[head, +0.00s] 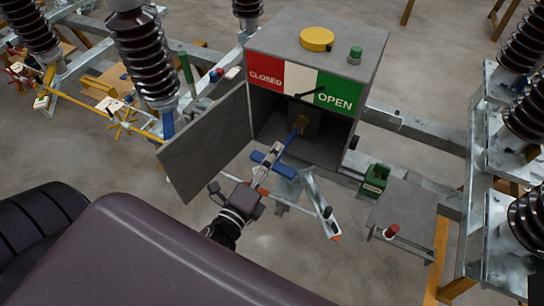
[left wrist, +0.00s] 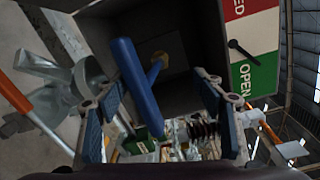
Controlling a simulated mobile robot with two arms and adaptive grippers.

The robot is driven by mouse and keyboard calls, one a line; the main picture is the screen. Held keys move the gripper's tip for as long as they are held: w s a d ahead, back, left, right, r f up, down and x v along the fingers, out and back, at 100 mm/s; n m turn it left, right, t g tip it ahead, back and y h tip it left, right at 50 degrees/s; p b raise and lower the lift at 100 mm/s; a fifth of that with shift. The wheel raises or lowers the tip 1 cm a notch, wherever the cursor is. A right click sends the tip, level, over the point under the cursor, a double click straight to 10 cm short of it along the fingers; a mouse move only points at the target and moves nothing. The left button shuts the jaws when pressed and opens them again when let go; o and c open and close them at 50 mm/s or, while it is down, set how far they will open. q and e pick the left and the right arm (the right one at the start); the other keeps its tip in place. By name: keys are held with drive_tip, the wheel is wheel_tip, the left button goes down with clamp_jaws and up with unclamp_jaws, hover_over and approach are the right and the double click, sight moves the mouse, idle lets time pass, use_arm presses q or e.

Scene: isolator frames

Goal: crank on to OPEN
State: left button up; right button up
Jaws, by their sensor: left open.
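The grey cabinet (head: 340,40) stands with its door (head: 207,145) swung open to the left. Its dial plate runs from red CLOSED (head: 265,74) through white to green OPEN (head: 336,97). The black pointer (head: 312,93) lies across the white, its tip at the green edge; it also shows in the left wrist view (left wrist: 245,51). A blue crank (head: 293,137) runs out from a brass-coloured fitting inside the cabinet. My left gripper (head: 268,166) is open at its outer blue bar. In the left wrist view, the bar (left wrist: 133,85) appears between the open fingers (left wrist: 158,115); contact is unclear. My right gripper is not in view.
A green box (head: 375,180) and a red-topped part (head: 391,231) stand at the right. Metal beams and ribbed insulators (head: 143,50) surround the cabinet.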

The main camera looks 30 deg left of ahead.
use_arm(q)
drive_tip(key=s, duration=0.7)
drive_tip(key=shift+r, duration=0.25)
drive_tip(key=shift+s, duration=0.15)
drive_tip(key=shift+f, duration=0.1)
idle(1.1)
drive_tip(key=s+d+f+n+g+b, duration=0.2)
drive_tip(key=s+f+n+g+b, duration=0.15)
drive_tip(key=f, duration=1.05)
drive_tip(key=s+d+f+n+g+b, duration=0.15)
drive_tip(key=f+n, duration=0.25)
drive_tip(key=f, duration=0.9)
drive_tip(key=s+d+f+n+g+b, duration=0.1)
drive_tip(key=s+f+n+g+b, duration=0.2)
drive_tip(key=f, duration=1.1)
drive_tip(key=s+a+f+n+g+b, duration=0.3)
drive_tip(key=s+f+n+g, duration=0.1)
drive_tip(key=s+f, duration=0.7)
drive_tip(key=s+a+f+n+g+b, duration=0.3)
drive_tip(key=s+f+n+g, duration=0.1)
drive_tip(key=s+f, duration=0.7)
wheel_tip(320, 180, down, 2)
drive_tip(key=shift+s+a+f+n, duration=0.15)
drive_tip(key=shift+s+a+n, duration=0.05)
drive_tip(key=shift+s+n, duration=0.15)
